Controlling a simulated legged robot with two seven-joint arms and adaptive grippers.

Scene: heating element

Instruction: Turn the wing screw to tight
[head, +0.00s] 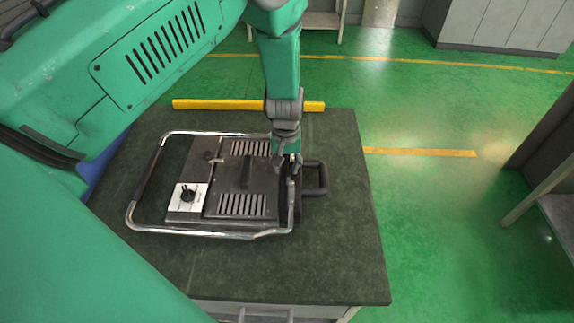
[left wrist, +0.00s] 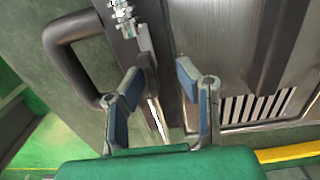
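A heating element unit (head: 228,180) with a dark metal top, slotted vents and a tubular metal frame lies on the dark table (head: 330,250). My left gripper (head: 287,163) points down at the unit's right edge, beside its black side handle (head: 322,178). The left wrist view shows its two blue-padded fingers (left wrist: 158,85) apart. A slim metal lever (left wrist: 147,55) and a bright rod (left wrist: 157,118) show in the gap between them, with no clear grip. A shiny threaded fitting (left wrist: 123,17) sits beyond the lever; I cannot tell which part is the wing screw. My right gripper is out of view.
A black knob on a white panel (head: 187,194) is on the unit's left front. A yellow bar (head: 220,104) runs along the table's back edge. The table's right and front are clear. Benches (head: 545,210) stand farther off at the right.

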